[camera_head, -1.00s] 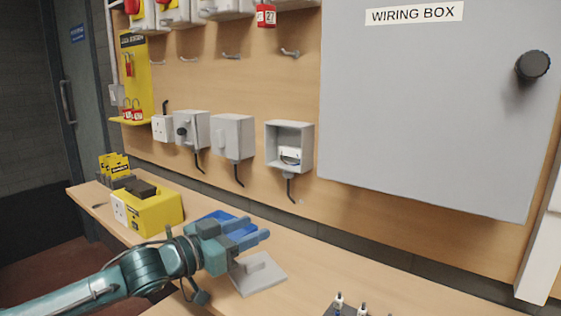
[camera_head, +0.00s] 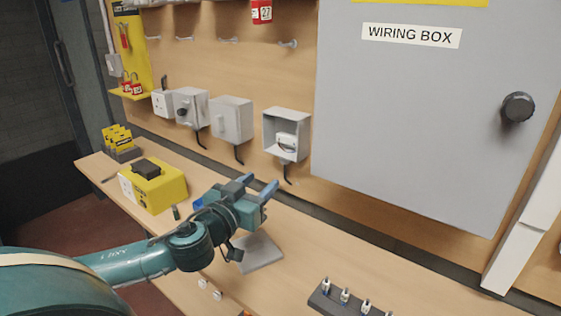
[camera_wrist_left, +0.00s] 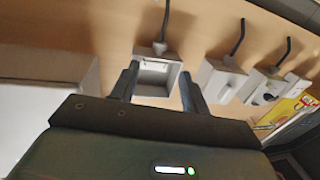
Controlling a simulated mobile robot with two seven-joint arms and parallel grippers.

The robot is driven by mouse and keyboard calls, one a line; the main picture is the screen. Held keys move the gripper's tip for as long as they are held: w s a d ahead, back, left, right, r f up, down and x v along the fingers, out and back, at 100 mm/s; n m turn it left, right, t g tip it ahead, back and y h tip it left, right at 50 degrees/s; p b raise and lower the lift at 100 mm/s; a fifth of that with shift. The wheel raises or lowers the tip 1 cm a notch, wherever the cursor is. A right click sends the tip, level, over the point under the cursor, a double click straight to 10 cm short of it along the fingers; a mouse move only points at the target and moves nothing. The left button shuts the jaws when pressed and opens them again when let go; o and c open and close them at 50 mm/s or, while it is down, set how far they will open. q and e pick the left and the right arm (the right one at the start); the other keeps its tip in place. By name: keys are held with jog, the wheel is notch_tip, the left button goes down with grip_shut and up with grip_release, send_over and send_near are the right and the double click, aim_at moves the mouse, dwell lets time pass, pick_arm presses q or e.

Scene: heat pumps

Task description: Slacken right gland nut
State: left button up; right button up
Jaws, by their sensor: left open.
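A grey open-fronted box (camera_head: 287,130) is on the wooden wall panel, the rightmost of the small boxes there. Its gland nut (camera_head: 285,160) is a small grey piece at its bottom, with a black cable hanging below. My left gripper (camera_head: 258,184) is open and empty, below and left of this box, with its fingers pointing up toward the panel. In the left wrist view the picture is turned over; the open box (camera_wrist_left: 152,90) shows between the spread fingers (camera_wrist_left: 160,71), and the gland nut (camera_wrist_left: 159,48) lies beyond the tips, apart from them.
A closed grey box (camera_head: 232,120) and a box with a black knob (camera_head: 190,105) are to the left. The large wiring box (camera_head: 410,120) is to the right. A yellow case (camera_head: 160,190), a grey plate (camera_head: 260,253) and a rack of small parts (camera_head: 345,302) are on the bench.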

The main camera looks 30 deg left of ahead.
aim_at(282, 162)
pick_arm(q)
jog(key=w, duration=0.2)
jog(key=w+p, duration=0.1)
jog(key=w, duration=0.2)
jog(key=w+p, duration=0.1)
jog(key=w, duration=0.2)
jog(key=shift+w+a+r, duration=0.1)
jog(key=shift+a, duration=0.25)
jog(key=shift+w, duration=0.9)
jog(key=shift+c, duration=0.4)
jog(key=shift+a, duration=0.1)
jog(key=c, duration=0.9)
